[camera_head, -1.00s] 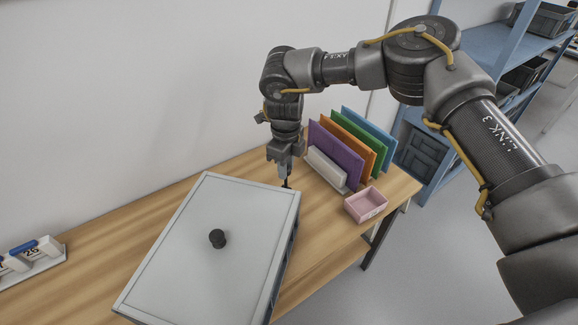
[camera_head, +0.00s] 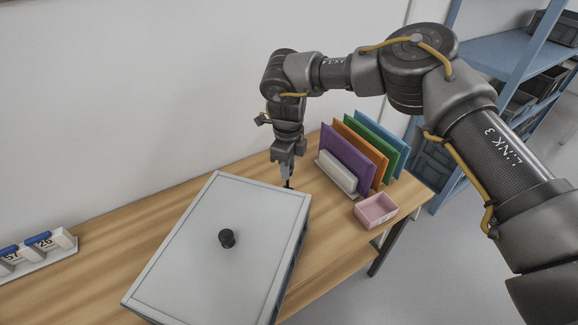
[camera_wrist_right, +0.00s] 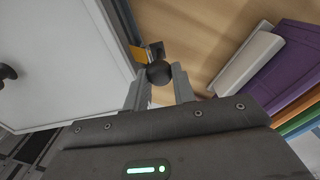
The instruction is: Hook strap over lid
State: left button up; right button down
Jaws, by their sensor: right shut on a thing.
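The pale grey lid (camera_head: 190,262) with a black knob (camera_head: 227,239) covers a box on the wooden table. My right gripper (camera_head: 288,180) points down just beyond the lid's far edge, near its far right corner. In the right wrist view, the gripper (camera_wrist_right: 158,80) is shut on a dark ball-shaped piece (camera_wrist_right: 159,73). A yellow-orange piece (camera_wrist_right: 137,53), perhaps the strap, and a small metal part show just beyond the ball beside the lid's edge. I cannot tell how they join. The strap is not clear in the head view. My left gripper is out of view.
A rack of coloured panels (camera_head: 347,157) and a pink tray (camera_head: 376,210) stand right of the gripper. A white holder with numbered blue-topped pieces (camera_head: 38,252) is at the far left. The wall runs behind the table; blue shelving (camera_head: 490,55) is at the right.

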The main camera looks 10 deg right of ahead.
jog(key=shift+a+n, duration=0.15)
jog(key=shift+n, duration=0.15)
jog(key=shift+s, duration=0.15)
dwell(0.5)
jog(key=shift+s+a+p, duration=0.2)
jog(key=shift+s+p, duration=0.1)
jog(key=shift+p, duration=0.1)
jog(key=shift+s+a, duration=0.2)
jog(key=shift+s, duration=0.15)
dwell(0.6)
jog(key=shift+r+p, duration=0.45)
jog(key=shift+p, duration=0.15)
dwell(0.6)
jog(key=c, duration=1.1)
grip_release()
